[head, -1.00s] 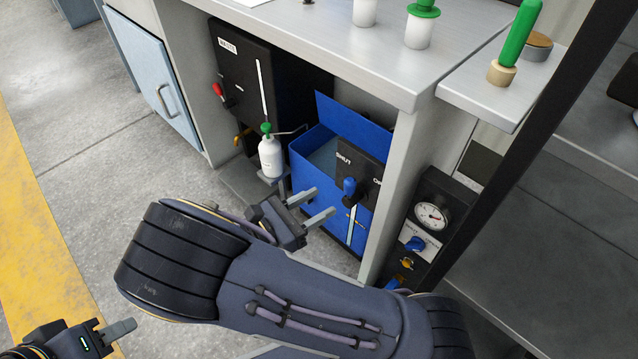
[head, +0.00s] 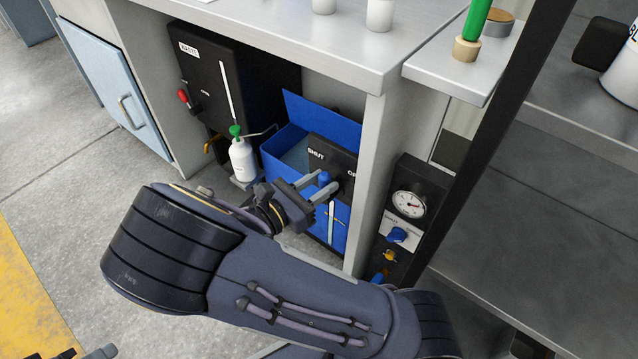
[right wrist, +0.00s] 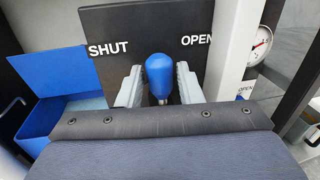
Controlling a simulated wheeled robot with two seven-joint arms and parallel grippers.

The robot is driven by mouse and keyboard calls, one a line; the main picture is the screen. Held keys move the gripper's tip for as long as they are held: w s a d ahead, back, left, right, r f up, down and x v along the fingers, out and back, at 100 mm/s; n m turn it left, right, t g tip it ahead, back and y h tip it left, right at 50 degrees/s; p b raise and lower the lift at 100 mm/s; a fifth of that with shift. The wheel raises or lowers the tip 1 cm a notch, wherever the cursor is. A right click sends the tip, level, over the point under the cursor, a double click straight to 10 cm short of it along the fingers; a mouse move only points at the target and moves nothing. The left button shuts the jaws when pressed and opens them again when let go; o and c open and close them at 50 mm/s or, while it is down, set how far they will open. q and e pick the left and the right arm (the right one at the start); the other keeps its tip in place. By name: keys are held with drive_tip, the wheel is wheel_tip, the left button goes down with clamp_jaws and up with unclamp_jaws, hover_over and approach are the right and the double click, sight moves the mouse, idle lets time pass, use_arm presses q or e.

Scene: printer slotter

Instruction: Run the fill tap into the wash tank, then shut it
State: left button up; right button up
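The fill tap's blue-knobbed lever (head: 324,178) is on a black panel (head: 340,156) marked SHUT and OPEN. In the right wrist view the blue knob (right wrist: 160,74) stands upright between the two words. My right gripper (head: 319,187) is open with one finger on each side of the knob; small gaps show in the right wrist view (right wrist: 159,84). The blue wash tank (head: 277,153) is behind and beside the panel, its lid raised. I cannot tell whether water runs. Only a bit of my left gripper (head: 100,352) shows at the bottom left edge.
A black WASTE box (head: 205,70) with a red-knobbed lever (head: 184,97) is to the left. A white bottle with a green top (head: 242,158) stands beside the tank. A bench post (head: 368,185) and a gauge panel (head: 408,203) are close on the right.

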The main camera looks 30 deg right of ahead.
clamp_jaws()
drive_tip(key=n+p, duration=0.1)
drive_tip(key=p, duration=0.1)
drive_tip(key=w+n+p, duration=0.1)
drive_tip(key=p, duration=0.2)
drive_tip(key=n+p, duration=0.1)
drive_tip(key=p, duration=0.1)
drive_tip(key=shift+w+a+n+t+h+p, duration=0.25)
drive_tip(key=shift+a+n+t+h+p, duration=0.05)
drive_tip(key=shift+a+n+h+p, duration=0.1)
drive_tip(key=shift+w+f+n+p, duration=0.2)
drive_tip(key=shift+f+n+p, duration=0.05)
drive_tip(key=shift+n+p, duration=0.45)
drive_tip(key=shift+w+a+f+n+p, duration=0.15)
drive_tip(key=shift+w+f+n+p, duration=0.2)
drive_tip(key=shift+n+p, duration=0.35)
drive_tip(key=shift+o, duration=1.9)
unclamp_jaws()
